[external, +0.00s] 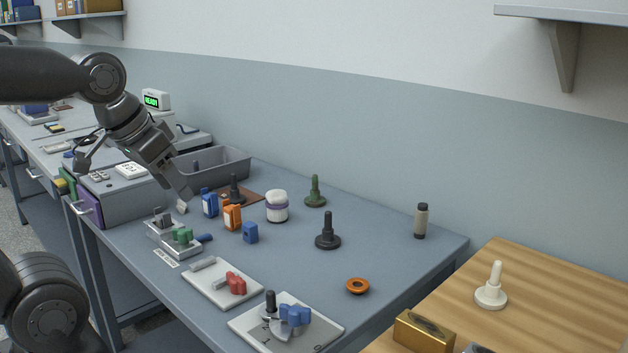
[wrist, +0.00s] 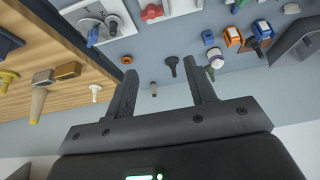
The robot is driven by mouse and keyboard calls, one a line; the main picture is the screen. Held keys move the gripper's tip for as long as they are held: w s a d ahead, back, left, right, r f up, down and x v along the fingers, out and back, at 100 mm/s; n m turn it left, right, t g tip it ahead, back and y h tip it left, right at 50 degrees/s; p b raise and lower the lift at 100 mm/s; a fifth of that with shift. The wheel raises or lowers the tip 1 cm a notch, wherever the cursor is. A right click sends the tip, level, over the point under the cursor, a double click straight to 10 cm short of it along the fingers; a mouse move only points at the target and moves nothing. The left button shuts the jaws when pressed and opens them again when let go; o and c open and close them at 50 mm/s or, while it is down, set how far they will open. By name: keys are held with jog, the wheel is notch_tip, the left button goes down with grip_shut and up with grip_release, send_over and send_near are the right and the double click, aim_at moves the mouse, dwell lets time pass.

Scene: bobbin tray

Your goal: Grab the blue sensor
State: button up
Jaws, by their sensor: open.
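A blue sensor-like block (external: 209,203) with a pale front stands on the grey-blue bench, just left of an orange block (external: 232,217) of similar shape. A smaller plain blue block (external: 250,232) stands right of the orange one. In the wrist view the blue block (wrist: 263,29) is at upper right, near the orange block (wrist: 232,37), and the small blue block (wrist: 207,37) is also there. My gripper (external: 182,206) points down left of the blue block in the external view, apart from it. In the wrist view my gripper (wrist: 160,68) is open, with nothing between the fingers.
A grey bin (external: 225,165) stands behind. Dark spindle (external: 328,235), green spindle (external: 315,193), a white jar (external: 277,207) and an orange ring (external: 357,286) are spread rightward. White plates (external: 245,320) with parts lie in front. A metal fixture with green parts (external: 183,236) sits below my gripper.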

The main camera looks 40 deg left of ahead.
jog(key=shift+o, duration=0.5)
jog(key=g, duration=0.6)
send_over(250, 224)
notch_tip(250, 224, down, 12)
jog(key=shift+w+a+f, duration=0.15)
jog(key=shift+w+f, duration=0.05)
jog(key=shift+f, duration=0.1)
notch_tip(250, 224, down, 5)
jog(key=shift+r, duration=0.15)
jog(key=f, duration=0.5)
jog(key=shift+s+f, duration=0.2)
jog(key=shift+f, duration=0.2)
jog(key=shift+c, duration=0.5)
